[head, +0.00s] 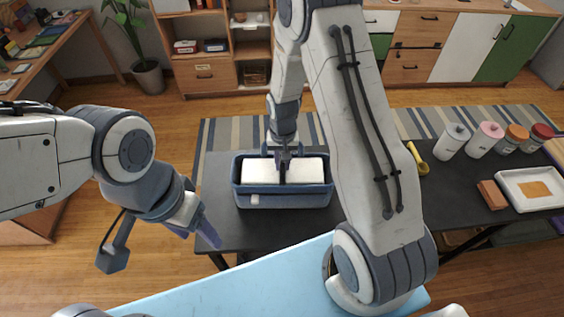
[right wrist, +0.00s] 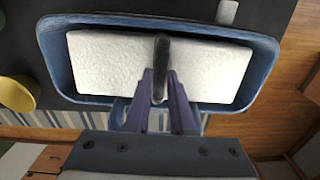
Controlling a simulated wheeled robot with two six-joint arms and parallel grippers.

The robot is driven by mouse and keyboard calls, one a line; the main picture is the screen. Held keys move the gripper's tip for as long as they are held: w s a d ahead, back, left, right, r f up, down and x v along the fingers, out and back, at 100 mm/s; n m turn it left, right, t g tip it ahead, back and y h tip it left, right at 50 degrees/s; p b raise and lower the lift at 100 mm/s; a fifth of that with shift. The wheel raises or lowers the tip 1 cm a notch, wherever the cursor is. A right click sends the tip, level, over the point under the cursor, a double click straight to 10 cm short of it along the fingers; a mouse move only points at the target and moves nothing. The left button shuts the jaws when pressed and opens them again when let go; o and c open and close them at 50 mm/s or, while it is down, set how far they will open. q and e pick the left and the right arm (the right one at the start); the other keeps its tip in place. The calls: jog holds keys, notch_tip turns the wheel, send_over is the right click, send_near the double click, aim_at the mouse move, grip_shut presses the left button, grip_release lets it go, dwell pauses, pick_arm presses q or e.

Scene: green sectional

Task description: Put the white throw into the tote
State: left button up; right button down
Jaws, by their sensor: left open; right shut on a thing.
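The white throw (head: 258,171) is a folded, textured white block with a dark band across its middle. It lies level within the rim of the blue tote (head: 290,200) on the dark table; I cannot tell whether it rests on the tote's floor. In the right wrist view the throw (right wrist: 110,65) fills most of the opening of the tote (right wrist: 56,65). My right gripper (head: 283,160) points down over the throw, its fingers (right wrist: 160,85) shut on the dark band. My left gripper (head: 203,232) is open and empty near the table's left front edge, apart from the tote.
The dark table (head: 455,180) holds a yellow object (head: 417,160), a row of several bottles and jars (head: 484,139), a brown block (head: 492,195) and a white tray (head: 510,191) to the right. A light blue surface (head: 240,280) lies in front. The table left of the tote is bare.

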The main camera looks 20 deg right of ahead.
jog(key=shift+f+b, duration=0.9)
jog(key=shift+f, duration=0.4)
jog(key=c, duration=0.7)
grip_release()
notch_tip(320, 180, up, 10)
jog(key=shift+r+b, duration=0.15)
jog(key=shift+b, duration=0.45)
jog(key=shift+a+r, duration=0.2)
jog(key=shift+r, duration=0.05)
jog(key=s+a+r+n, duration=0.5)
jog(key=s+a+r, duration=0.3)
jog(key=s+a, duration=0.25)
jog(key=s+a+r+n, duration=0.1)
jog(key=s+n, duration=0.1)
jog(key=s, duration=0.2)
jog(key=s+a+r+n, duration=0.1)
jog(key=s+n, duration=0.1)
jog(key=s, duration=0.3)
jog(key=s+a+r+n+y, duration=0.1)
jog(key=s+n, duration=0.1)
jog(key=s, duration=0.2)
jog(key=shift+s+a, duration=0.15)
jog(key=shift+a, duration=0.05)
